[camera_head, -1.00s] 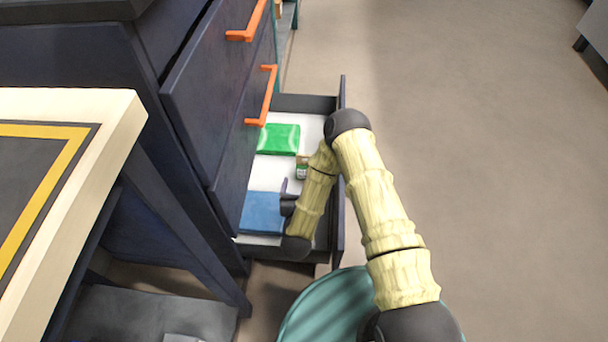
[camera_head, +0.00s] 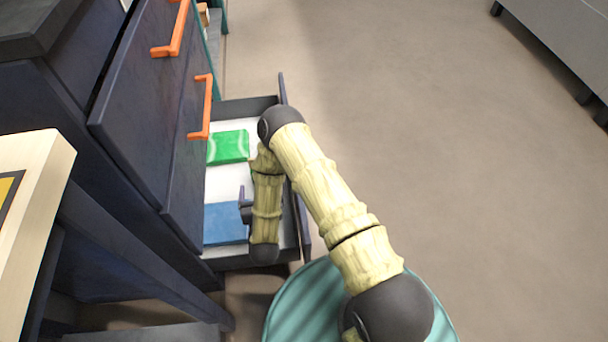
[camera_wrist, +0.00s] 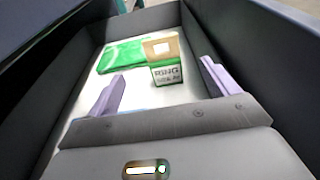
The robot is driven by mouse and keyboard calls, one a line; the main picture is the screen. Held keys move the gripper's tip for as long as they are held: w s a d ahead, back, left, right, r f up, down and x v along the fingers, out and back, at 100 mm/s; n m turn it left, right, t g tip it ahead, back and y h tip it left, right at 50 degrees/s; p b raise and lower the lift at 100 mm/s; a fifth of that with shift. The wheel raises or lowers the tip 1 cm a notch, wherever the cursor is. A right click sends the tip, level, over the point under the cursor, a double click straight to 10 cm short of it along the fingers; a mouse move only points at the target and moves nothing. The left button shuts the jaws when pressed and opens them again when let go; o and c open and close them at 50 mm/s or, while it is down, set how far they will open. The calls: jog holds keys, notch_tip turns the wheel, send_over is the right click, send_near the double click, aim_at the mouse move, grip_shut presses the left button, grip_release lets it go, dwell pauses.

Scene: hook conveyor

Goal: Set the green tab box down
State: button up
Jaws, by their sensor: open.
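The green tab box (camera_wrist: 166,73), a small carton with a tan top and a dark-lettered label edged in green, stands upright on the white floor of the open drawer (camera_wrist: 245,58). My gripper (camera_wrist: 162,86) is open, its two purple fingers spread apart with the box just beyond and between their tips. No finger visibly touches the box. In the head view my gripper (camera_head: 243,195) is inside the drawer, mostly behind my arm, and the box is hidden there.
A green flat packet (camera_head: 229,147) lies at the far end of the drawer, close beside the box in the wrist view. A blue flat item (camera_head: 225,223) lies at the near end. Dark drawer walls rise on both sides. Orange handles (camera_head: 202,107) stick out above.

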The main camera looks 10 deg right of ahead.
jog(key=w+d+r+n+g+y, duration=0.1)
jog(key=w+d+r+n+g, duration=0.15)
jog(key=r+n, duration=0.55)
jog(key=w+d+r+n+g+y, duration=0.25)
jog(key=r+n+g, duration=0.2)
jog(key=n, duration=0.75)
jog(key=s+d+r+n+g+h, duration=0.1)
jog(key=s+d+r+n+g, duration=0.2)
jog(key=s+d+r+n, duration=0.3)
jog(key=s+d+r+n+g+h, duration=0.2)
jog(key=s+d+r+n, duration=0.4)
jog(key=s+n, duration=0.4)
jog(key=s+d+g, duration=0.1)
jog(key=s, duration=0.2)
jog(key=shift+d+r, duration=0.15)
jog(key=shift+d, duration=0.05)
jog(key=w+r+p+v, duration=0.1)
jog(key=w+p+v, duration=0.4)
jog(key=p+v, duration=1.8)
jog(key=w+r+p+v, duration=0.1)
jog(key=w+p+v, duration=0.4)
jog(key=p+v, duration=1.8)
jog(key=w+r+p+v, duration=0.1)
jog(key=w+p+v, duration=0.4)
jog(key=p+v, duration=1.9)
jog(key=shift+w+d+r+p, duration=0.25)
jog(key=shift+w+r+p, duration=0.2)
jog(key=shift+p, duration=0.6)
